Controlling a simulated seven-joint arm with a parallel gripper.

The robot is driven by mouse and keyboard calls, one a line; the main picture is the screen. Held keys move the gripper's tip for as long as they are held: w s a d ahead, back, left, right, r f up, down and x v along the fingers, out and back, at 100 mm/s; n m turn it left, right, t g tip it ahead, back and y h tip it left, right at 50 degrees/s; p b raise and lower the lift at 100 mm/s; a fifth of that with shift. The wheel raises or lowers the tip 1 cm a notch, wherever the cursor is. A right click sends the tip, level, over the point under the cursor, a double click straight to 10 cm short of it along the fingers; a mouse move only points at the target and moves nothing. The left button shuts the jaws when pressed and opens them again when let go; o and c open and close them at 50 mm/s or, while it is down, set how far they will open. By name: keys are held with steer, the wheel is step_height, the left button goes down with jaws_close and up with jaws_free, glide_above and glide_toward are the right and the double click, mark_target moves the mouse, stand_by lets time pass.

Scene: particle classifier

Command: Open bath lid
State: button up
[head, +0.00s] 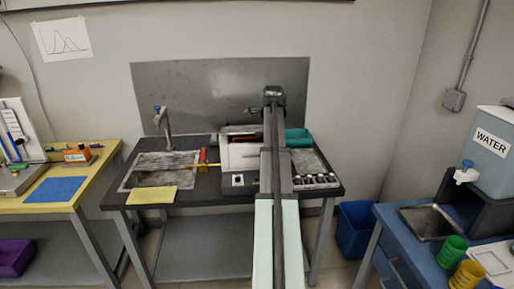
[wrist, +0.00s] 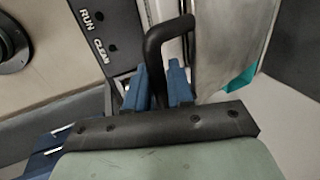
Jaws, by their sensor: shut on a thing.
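A white boxy machine (head: 240,156) stands on the dark middle bench, partly hidden behind my arm. In the wrist view, my gripper (wrist: 159,67) has its two blue fingers on either side of a black bent handle (wrist: 166,31) and is shut on it. The handle rises beside a dark panel (wrist: 107,25) marked RUN and CLEAN. A pale grey surface (wrist: 225,45) lies right of the handle; I cannot tell whether it is the bath lid. No raised lid is clear in the head view, where my arm hides the gripping spot.
A sink (head: 158,168) with a tap (head: 166,121) and a yellow cloth (head: 152,195) are left of the machine. A teal tray (head: 298,138) is behind at right. A blue bin (head: 357,228) stands on the floor. A water tank (head: 497,145) is at far right.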

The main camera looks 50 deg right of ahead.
steer(key=shift+w+d+r, duration=0.1)
steer(key=shift+r, duration=0.2)
steer(key=shift+w+d+r+t+h, duration=0.1)
steer(key=shift+w+d+r, duration=0.05)
steer(key=shift+r, duration=0.4)
steer(key=shift+w+d+r+t+h, duration=0.1)
steer(key=shift+w+d+r, duration=0.1)
steer(key=shift+r, duration=0.3)
steer(key=shift+w+d+r+t+h, duration=0.1)
steer(key=shift+w+d+r, duration=0.05)
steer(key=shift+r, duration=0.4)
steer(key=shift+r, duration=0.1)
steer(key=shift+w+d+r, duration=0.3)
steer(key=shift+r, duration=0.4)
steer(key=shift+w+d+r, duration=0.25)
steer(key=shift+d+r, duration=0.05)
steer(key=shift+r, duration=0.35)
steer(key=shift+r, duration=0.1)
